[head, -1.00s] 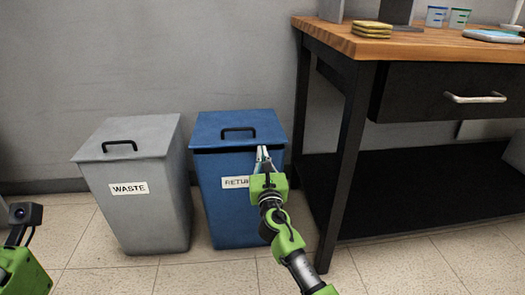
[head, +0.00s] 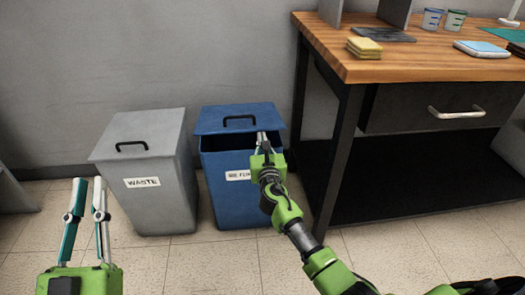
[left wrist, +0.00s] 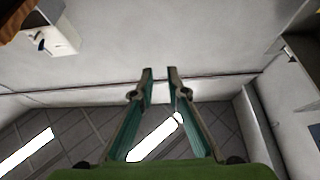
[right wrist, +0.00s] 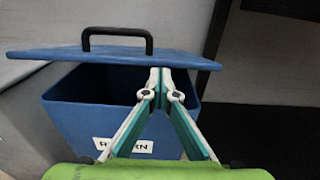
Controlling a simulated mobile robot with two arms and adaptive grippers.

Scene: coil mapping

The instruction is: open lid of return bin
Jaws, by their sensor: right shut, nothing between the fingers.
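The blue return bin (head: 232,205) stands against the wall, its label partly hidden by my right gripper in the head view. Its blue lid (head: 238,118) is partly raised, and a dark opening shows under its front edge. The lid's black handle (right wrist: 118,37) is on top in the right wrist view. My right gripper (head: 262,135) is shut and empty. Its tips (right wrist: 160,70) are at the lid's front edge, seemingly just under it; I cannot tell firm contact. My left gripper (head: 90,182) is open and empty at the lower left, away from the bin.
A grey waste bin (head: 150,205) with a closed lid stands left of the return bin. A wooden-topped bench (head: 350,72) with a drawer stands close on the right, its black leg near my right arm. The tiled floor in front is clear.

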